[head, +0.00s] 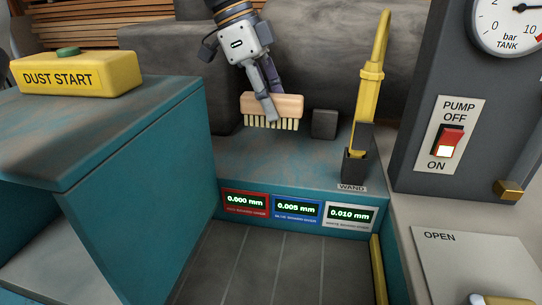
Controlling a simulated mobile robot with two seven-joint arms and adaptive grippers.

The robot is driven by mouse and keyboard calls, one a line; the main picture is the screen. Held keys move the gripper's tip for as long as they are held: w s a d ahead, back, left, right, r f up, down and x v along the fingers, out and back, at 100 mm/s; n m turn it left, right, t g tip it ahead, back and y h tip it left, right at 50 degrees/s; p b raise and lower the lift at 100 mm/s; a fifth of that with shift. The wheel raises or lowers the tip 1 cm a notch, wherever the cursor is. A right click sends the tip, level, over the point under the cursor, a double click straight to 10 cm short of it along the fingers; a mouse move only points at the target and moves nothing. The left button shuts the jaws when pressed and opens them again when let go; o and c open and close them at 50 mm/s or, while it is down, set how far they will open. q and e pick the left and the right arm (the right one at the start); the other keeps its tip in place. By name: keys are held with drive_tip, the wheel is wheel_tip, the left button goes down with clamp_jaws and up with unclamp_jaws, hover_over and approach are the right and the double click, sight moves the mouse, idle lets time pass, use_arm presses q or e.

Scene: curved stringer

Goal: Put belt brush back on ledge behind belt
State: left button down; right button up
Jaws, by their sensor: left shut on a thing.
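The belt brush (286,103) has a pale wooden block and cream bristles pointing down. My left gripper (271,108) comes in from the top and is shut on the brush. The brush is level, over the teal ledge (255,172) behind the belt (275,270). I cannot tell whether the bristles touch the ledge. My right gripper is not in view.
A small dark block (324,124) stands on the ledge right of the brush. A yellow wand (371,85) stands upright in its dark holder (355,166). Three gauge displays (297,208) line the ledge front. A pump panel (440,130) rises at right.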

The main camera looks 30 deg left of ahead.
sight(245, 94)
use_arm(q)
wheel_tip(245, 94, down, 10)
drive_tip(key=shift+s+b, duration=0.1)
drive_tip(key=shift+b, duration=0.2)
drive_tip(key=shift+r, duration=0.1)
drive_tip(key=c, duration=1.3)
unclamp_jaws()
drive_tip(key=v, duration=1.2)
drive_tip(key=shift+p, duration=0.3)
drive_tip(key=shift+d, duration=0.1)
